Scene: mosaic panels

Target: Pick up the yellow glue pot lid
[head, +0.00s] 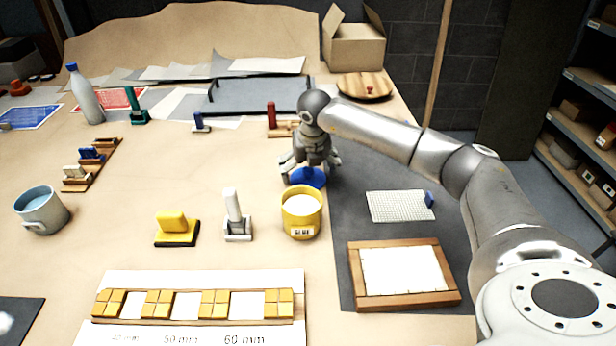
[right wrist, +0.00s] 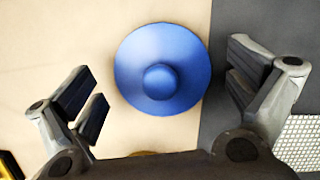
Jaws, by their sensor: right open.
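A yellow pot (head: 302,222) labelled GLUE stands upright and open near the middle of the table, with white glue showing inside. A round blue lid with a central knob (head: 318,183) lies on the table just behind the pot. In the right wrist view the blue lid (right wrist: 135,62) is seen from above, near the edge of the grey mat. My right gripper (head: 311,168) is open over the blue lid, one finger on each side of it with gaps between. The gripper hides part of the lid in the head view. My left gripper is not in view.
White-and-grey (head: 237,220) and yellow-and-black (head: 177,228) tools stand left of the pot. A wooden frame (head: 405,298) and a white mesh sheet (head: 397,207) lie on the grey mat at right. A red-handled tool (head: 271,117) stands behind the gripper.

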